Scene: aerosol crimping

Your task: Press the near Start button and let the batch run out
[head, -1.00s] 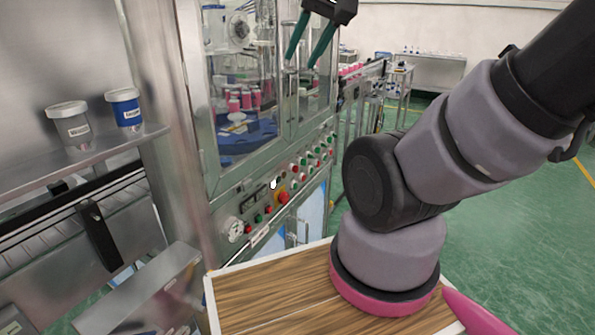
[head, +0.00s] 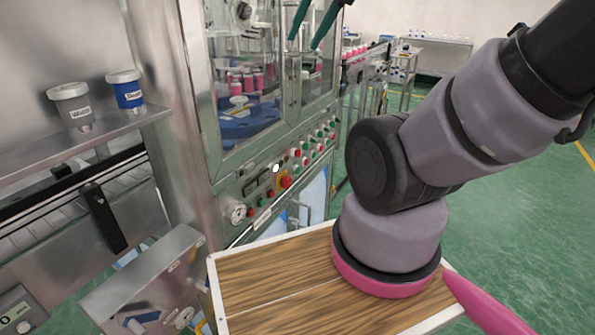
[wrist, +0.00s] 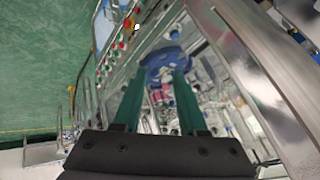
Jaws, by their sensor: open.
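The machine's control panel (head: 240,188) runs along its front below the glass doors, with rows of red and green buttons. At its near end a small green button (head: 260,202) sits between small red ones, left of a big red stop button (head: 285,182) on yellow. The labels are too small to read, so I cannot tell which is Start. Behind the glass, pink cans (head: 248,82) stand by a blue turntable (head: 245,122). My gripper (head: 303,44) is open and empty, high in front of the glass, above the panel. The wrist view shows its parted green fingers (wrist: 154,80).
A conveyor (head: 365,65) leads away behind the machine. A wood-topped surface (head: 285,295) lies under my arm. Green floor at right is open.

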